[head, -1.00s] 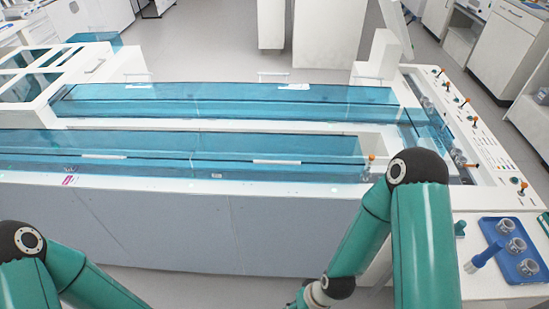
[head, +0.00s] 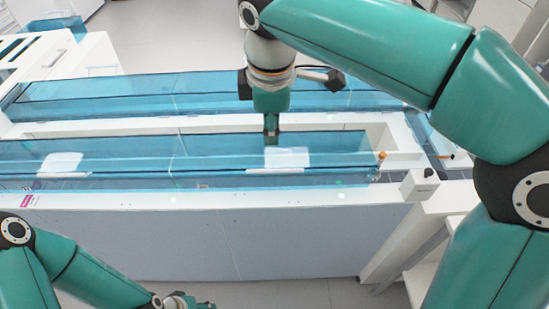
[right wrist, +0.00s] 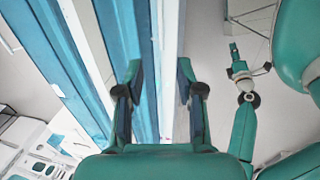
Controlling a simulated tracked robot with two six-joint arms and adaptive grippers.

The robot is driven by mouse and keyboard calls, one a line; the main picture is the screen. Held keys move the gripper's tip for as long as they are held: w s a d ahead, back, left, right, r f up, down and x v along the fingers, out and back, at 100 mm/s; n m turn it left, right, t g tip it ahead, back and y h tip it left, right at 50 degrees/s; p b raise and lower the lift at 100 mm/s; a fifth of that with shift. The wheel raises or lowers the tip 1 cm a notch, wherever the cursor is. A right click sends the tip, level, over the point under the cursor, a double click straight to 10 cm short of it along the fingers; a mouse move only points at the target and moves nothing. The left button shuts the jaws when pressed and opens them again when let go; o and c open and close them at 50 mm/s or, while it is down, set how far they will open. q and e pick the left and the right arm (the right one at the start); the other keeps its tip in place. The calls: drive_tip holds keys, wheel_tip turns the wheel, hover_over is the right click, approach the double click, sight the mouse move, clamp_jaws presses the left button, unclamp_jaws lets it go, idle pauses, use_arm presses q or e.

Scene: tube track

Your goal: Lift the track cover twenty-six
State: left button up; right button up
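Translucent blue track covers lie along a long white track housing. The near cover (head: 220,150) has white patches, one of them a patch (head: 287,157) near its right part. I cannot read which cover is number twenty-six. My right gripper (head: 271,130) points down over the back side of the near cover. In the right wrist view its fingers (right wrist: 160,75) are apart with nothing gripped; a blue cover strip (right wrist: 146,110) and white rim lie below them. Contact cannot be told. My left gripper (head: 187,302) is partly cut off at the bottom edge; it also shows in the wrist view (right wrist: 235,52).
A second blue cover (head: 130,97) lies behind the near one. An orange-topped peg (head: 381,156) stands at the near track's right end, with a small white box (head: 419,185) beside it. Grey floor (head: 300,293) is free in front of the housing.

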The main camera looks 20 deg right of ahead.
drive_tip(key=b, duration=0.2)
approach(275, 170)
drive_tip(key=f, duration=0.2)
drive_tip(key=w+f, duration=0.1)
drive_tip(key=f, duration=0.5)
drive_tip(key=shift+w+d, duration=0.1)
drive_tip(key=shift+w, duration=0.25)
clamp_jaws()
